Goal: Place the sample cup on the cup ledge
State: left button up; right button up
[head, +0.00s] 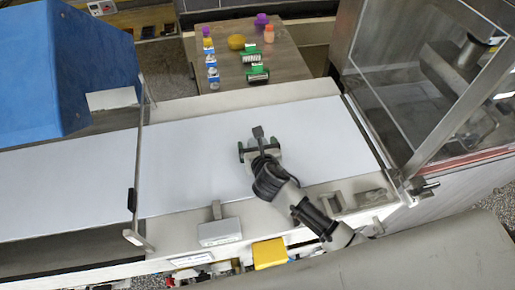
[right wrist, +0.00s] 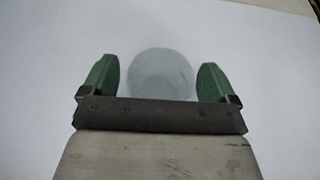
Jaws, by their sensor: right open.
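The sample cup (right wrist: 162,72) is a pale, translucent round cup on the white belt, seen from above in the right wrist view. My right gripper (right wrist: 160,80) is open, with its green fingers on either side of the cup and a gap showing at each side. In the head view my right gripper (head: 259,147) is low over the middle of the belt, and the cup is mostly hidden by it. A steel ledge (head: 283,210) runs along the belt's near side; I cannot tell which part is the cup ledge. My left gripper is not in view.
The white belt (head: 190,160) is otherwise clear. A grey box (head: 219,231) and a shallow metal tray (head: 368,198) sit on the near ledge. A glass-sided machine (head: 425,90) stands right, a blue housing (head: 70,70) left. A wooden table (head: 285,55) behind holds several small items.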

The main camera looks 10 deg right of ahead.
jog(key=c, duration=1)
jog(key=shift+r, duration=0.1)
jog(key=shift+c, duration=0.2)
